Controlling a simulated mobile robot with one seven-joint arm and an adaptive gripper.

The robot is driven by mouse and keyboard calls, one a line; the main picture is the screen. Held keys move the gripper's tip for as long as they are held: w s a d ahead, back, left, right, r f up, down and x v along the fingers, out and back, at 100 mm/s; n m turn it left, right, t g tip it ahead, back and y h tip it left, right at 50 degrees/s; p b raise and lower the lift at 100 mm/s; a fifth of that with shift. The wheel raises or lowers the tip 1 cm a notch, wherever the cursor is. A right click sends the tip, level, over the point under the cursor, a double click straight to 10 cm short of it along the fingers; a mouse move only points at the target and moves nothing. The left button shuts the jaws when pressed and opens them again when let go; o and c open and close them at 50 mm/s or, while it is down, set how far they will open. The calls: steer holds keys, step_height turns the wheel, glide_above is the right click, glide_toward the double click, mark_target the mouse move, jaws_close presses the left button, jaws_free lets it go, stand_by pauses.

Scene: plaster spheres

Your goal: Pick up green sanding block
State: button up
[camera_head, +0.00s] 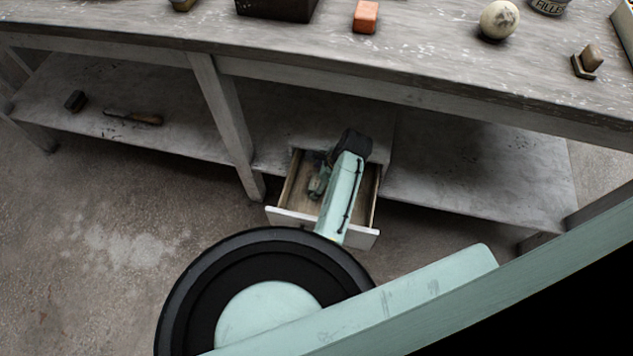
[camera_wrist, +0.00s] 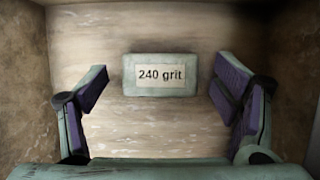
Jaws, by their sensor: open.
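The green sanding block (camera_wrist: 160,89) lies flat on the wooden drawer bottom in the wrist view, with a label reading "240 grit". My gripper (camera_wrist: 158,95) is open, with one finger on each side of the block and a gap between each finger and the block. The block appears centred between the fingers. In the head view my gripper (camera_head: 318,182) reaches down into the open drawer (camera_head: 322,227), and the block is hidden there behind my arm and gripper.
Drawer walls (camera_wrist: 22,70) stand close on both sides of my fingers. The workbench (camera_head: 270,48) overhangs the drawer and carries an orange block (camera_head: 366,17) and a pale sphere (camera_head: 499,20). A dark block (camera_head: 75,101) and a brush-like tool (camera_head: 134,117) lie on the lower shelf.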

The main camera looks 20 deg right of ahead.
steer(key=shift+w+a+f, duration=0.15)
steer(key=shift+a+f, duration=0.05)
steer(key=shift+f, duration=0.4)
steer(key=c, duration=1.2)
